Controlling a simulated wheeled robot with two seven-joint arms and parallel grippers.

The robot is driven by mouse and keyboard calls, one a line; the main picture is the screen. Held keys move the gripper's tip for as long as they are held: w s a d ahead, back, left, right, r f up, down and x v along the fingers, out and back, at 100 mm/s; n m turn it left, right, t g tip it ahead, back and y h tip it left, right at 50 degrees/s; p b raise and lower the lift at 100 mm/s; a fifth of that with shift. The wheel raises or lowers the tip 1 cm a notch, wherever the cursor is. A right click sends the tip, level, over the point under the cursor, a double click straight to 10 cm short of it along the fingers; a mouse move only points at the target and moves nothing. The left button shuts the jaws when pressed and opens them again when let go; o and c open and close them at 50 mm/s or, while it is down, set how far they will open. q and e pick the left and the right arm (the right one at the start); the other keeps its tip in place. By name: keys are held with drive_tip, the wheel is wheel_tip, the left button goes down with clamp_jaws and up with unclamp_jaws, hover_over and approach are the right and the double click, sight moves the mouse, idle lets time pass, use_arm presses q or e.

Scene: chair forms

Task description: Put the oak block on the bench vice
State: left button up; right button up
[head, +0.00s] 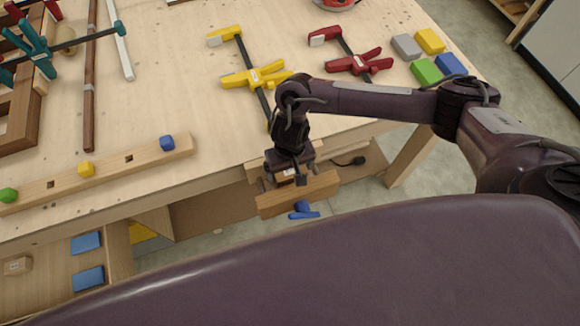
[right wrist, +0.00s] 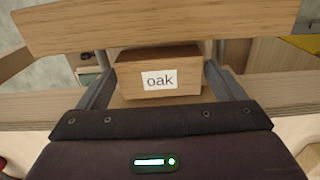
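The oak block is a small wooden block with a white "oak" label. In the right wrist view, the oak block (right wrist: 185,88) lies between my right fingers (right wrist: 159,80), which look closed along its sides. In the head view, my right gripper (head: 290,178) points down at the bench's front edge, over the bench vice. The bench vice (head: 325,186) has a long wooden jaw, grey rods and a blue handle (head: 303,211). Its jaw (right wrist: 160,27) crosses the top of the right wrist view. The block appears to be at the vice's gap; whether it touches the vice is unclear. My left gripper is out of view.
Yellow (head: 255,75) and red (head: 350,62) clamps lie on the bench (head: 180,95). Coloured blocks (head: 425,70) sit at the right. A wooden rail with pegs (head: 110,168) runs along the front left. Wooden frames and a teal clamp (head: 38,50) stand at far left.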

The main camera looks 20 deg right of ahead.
sight(290, 171)
drive_tip(key=shift+o, duration=0.7)
drive_tip(key=shift+r, duration=0.25)
wheel_tip(290, 171, up, 12)
drive_tip(key=p, duration=0.3)
drive_tip(key=shift+f, duration=0.15)
